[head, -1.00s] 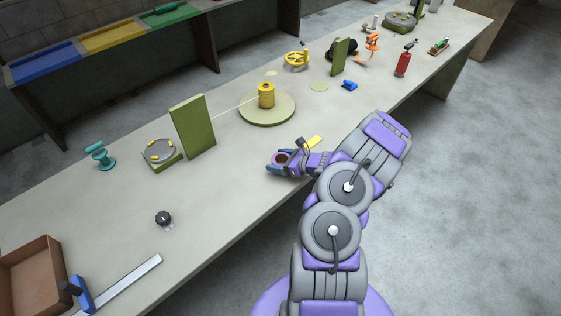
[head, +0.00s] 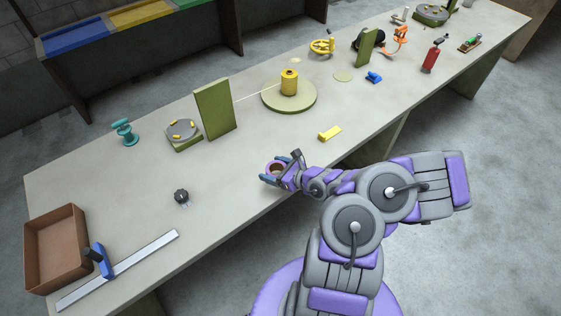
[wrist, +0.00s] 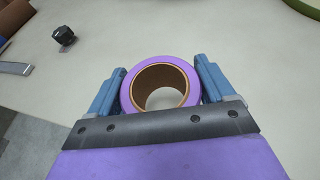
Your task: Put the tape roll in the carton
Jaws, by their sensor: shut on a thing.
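The tape roll (wrist: 129,95) is a purple ring with a brown inner core. It sits between the two blue fingers of my gripper (wrist: 160,90) in the wrist view, touching or nearly touching both. In the head view my gripper (head: 277,172) holds the tape roll (head: 276,169) near the front edge of the bench. The carton (head: 83,246) is an open brown box at the left end of the bench and looks empty. Its edge shows at the upper left of the wrist view (wrist: 14,17). My gripper is well to the right of the carton.
A blue-handled tool (head: 104,262) and a long metal ruler (head: 140,258) lie beside the carton. A dark knob (head: 181,195) stands between my gripper and the carton. A green upright panel (head: 215,109) and a round turntable (head: 306,102) with a yellow spool stand farther back.

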